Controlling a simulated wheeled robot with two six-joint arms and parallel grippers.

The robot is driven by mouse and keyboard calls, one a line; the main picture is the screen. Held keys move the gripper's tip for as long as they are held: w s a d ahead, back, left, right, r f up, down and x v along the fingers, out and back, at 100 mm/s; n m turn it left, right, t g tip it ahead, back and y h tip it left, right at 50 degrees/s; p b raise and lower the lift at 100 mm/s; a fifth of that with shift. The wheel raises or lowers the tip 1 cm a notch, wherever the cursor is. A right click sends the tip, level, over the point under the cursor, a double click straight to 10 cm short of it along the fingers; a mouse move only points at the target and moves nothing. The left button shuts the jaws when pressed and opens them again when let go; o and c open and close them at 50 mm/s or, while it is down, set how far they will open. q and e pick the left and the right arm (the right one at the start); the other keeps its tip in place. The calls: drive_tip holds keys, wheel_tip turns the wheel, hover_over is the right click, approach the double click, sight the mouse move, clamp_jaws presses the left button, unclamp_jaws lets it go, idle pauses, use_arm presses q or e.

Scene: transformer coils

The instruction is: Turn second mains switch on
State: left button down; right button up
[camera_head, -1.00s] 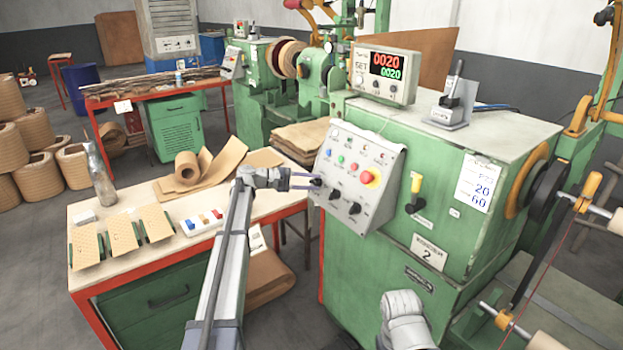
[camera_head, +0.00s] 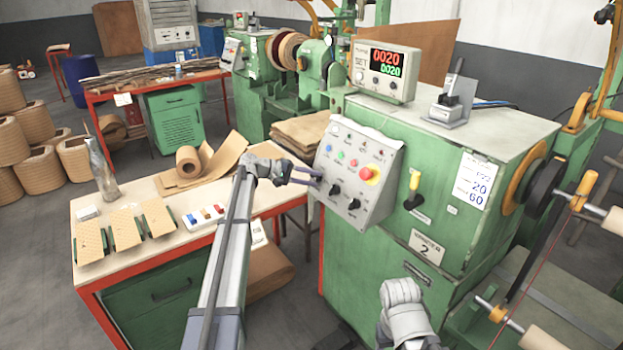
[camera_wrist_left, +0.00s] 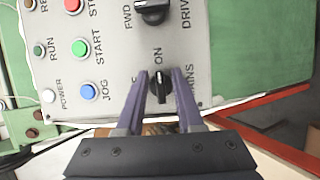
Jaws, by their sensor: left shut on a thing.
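The grey sloped control panel (camera_head: 370,206) is on the green machine labelled winder 2. The black mains knob (camera_wrist_left: 160,88) is low on this panel, with its bar lined up toward the printed ON in the left wrist view.
The black drive knob (camera_wrist_left: 152,12) is beside the mains knob. Blue (camera_wrist_left: 88,92), green (camera_wrist_left: 79,47) and red buttons are close by. A workbench (camera_head: 150,258) with paper rolls is at left.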

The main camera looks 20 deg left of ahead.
use_arm(q)
drive_tip(key=c, duration=0.9)
unclamp_jaws()
drive_tip(key=shift+a, duration=0.15)
drive_tip(key=p+v, duration=0.2)
drive_tip(key=v, duration=0.5)
drive_tip(key=shift+s+a+p, duration=0.2)
drive_tip(key=shift+a+p, duration=0.05)
drive_tip(key=shift+p, duration=0.1)
drive_tip(key=shift+r, duration=0.1)
